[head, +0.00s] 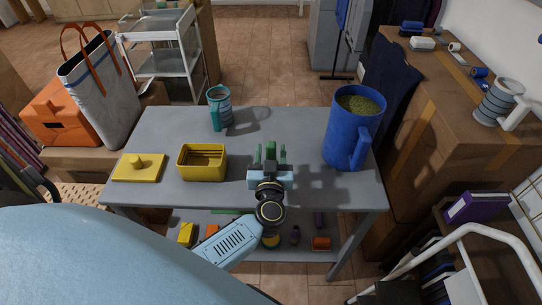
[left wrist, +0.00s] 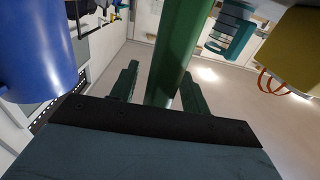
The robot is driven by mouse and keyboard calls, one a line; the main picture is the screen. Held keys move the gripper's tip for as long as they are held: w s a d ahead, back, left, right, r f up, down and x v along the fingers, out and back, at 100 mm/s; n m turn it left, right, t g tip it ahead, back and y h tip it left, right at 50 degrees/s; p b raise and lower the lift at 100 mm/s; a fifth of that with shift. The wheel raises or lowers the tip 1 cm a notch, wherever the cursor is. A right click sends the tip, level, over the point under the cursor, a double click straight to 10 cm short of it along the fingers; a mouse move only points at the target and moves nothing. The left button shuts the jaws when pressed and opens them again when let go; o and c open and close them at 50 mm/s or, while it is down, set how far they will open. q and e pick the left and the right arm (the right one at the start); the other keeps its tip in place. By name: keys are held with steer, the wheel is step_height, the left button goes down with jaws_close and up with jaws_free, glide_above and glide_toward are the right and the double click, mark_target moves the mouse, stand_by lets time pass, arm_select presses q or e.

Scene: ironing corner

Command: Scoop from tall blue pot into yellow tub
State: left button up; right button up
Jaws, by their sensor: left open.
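The tall blue pot (head: 342,138) stands upright at the table's right, its handle toward the front; greenish grainy contents (head: 360,104) show near its rim. It also shows in the left wrist view (left wrist: 38,50). The open yellow tub (head: 203,174) sits left of centre; its inside looks dark and empty. It appears in the left wrist view (left wrist: 295,50). My left gripper (head: 270,154) is open between tub and pot. A green bar (left wrist: 178,50) stands between its fingers; I cannot tell whether it touches them or what its far end is. My right gripper is out of view.
A yellow lid with a knob (head: 139,170) lies left of the tub. A teal cup (head: 216,112) stands behind the tub, also in the left wrist view (left wrist: 232,32). The grey table (head: 285,120) is clear at back centre. A lower shelf holds small coloured items.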

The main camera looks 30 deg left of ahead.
arm_select(q)
steer(key=p+v, duration=0.1)
steer(key=v, duration=1.2)
steer(key=shift+d, duration=0.4)
steer(key=shift+w+r, duration=0.1)
steer(key=shift+w, duration=0.05)
steer(key=s+d+f+m+g+h, duration=0.1)
steer(key=s+d+f+m+h, duration=0.2)
steer(key=f, duration=0.6)
steer(key=s+d+f+m+g+h, duration=0.1)
steer(key=s+f+m+g+h, duration=0.2)
steer(key=f, duration=0.5)
steer(key=s+d+f+m+h, duration=0.1)
steer(key=s+f+m+h, duration=0.15)
steer(key=f+h, duration=0.45)
steer(key=s+a+f+g+y, duration=0.2)
steer(key=s+a+f+g, duration=0.2)
steer(key=s+f, duration=0.5)
steer(key=s+a+f+g+y+b, duration=0.1)
steer(key=s+a+f+g, duration=0.3)
steer(key=s, duration=1.1)
step_height(320, 180, down, 5)
steer(key=shift+s+a+r+g+y, duration=0.1)
steer(key=shift+s+a+g+y, duration=0.25)
steer(key=shift+g, duration=0.85)
steer(key=shift+o, duration=0.3)
steer(key=shift+d, duration=0.15)
